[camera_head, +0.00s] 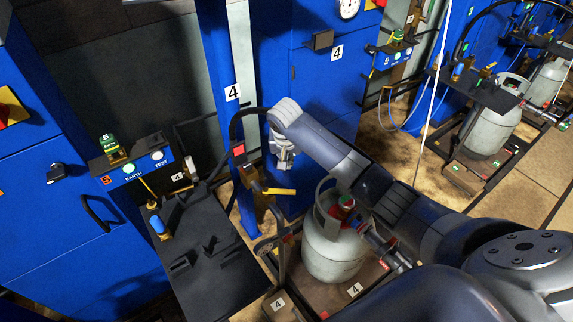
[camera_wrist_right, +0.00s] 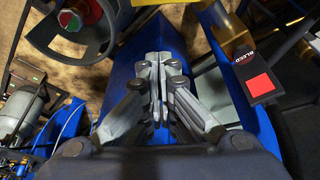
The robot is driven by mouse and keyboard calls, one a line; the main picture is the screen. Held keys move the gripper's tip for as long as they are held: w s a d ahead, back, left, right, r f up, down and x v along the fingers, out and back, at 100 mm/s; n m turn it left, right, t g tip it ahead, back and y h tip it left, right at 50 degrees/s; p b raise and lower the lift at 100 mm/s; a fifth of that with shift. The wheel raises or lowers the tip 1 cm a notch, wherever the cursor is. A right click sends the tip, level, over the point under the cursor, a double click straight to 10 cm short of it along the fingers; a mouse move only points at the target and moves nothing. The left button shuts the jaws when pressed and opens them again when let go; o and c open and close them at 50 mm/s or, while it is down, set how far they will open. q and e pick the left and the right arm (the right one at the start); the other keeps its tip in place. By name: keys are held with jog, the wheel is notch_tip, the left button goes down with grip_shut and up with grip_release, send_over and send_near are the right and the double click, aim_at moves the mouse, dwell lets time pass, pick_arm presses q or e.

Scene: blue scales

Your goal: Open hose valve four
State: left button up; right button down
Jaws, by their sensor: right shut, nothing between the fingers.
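A yellow lever handle (camera_head: 279,191), which I take to be hose valve four, sticks out sideways on the stand beside the blue post marked 4. My left gripper is not in view.
A grey gas cylinder (camera_head: 334,250) with a red and green valve stands below my right arm. A black hose (camera_head: 234,122) loops left of the gripper. A blue post (camera_head: 222,75) and blue cabinet (camera_head: 330,90) stand close behind. A dark bench (camera_head: 205,262) lies left.

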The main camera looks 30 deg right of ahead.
aim_at(279, 192)
notch_tip(279, 192, down, 8)
jog(key=s+p, duration=0.1)
jog(key=shift+s+a+r+p, duration=0.15)
jog(key=shift+a+r+p, duration=0.05)
jog(key=shift+a+p, duration=0.15)
dwell(0.5)
jog(key=shift+s+a+m+p, duration=0.1)
jog(key=shift+s+m+p, duration=0.1)
jog(key=shift+m+p, duration=0.25)
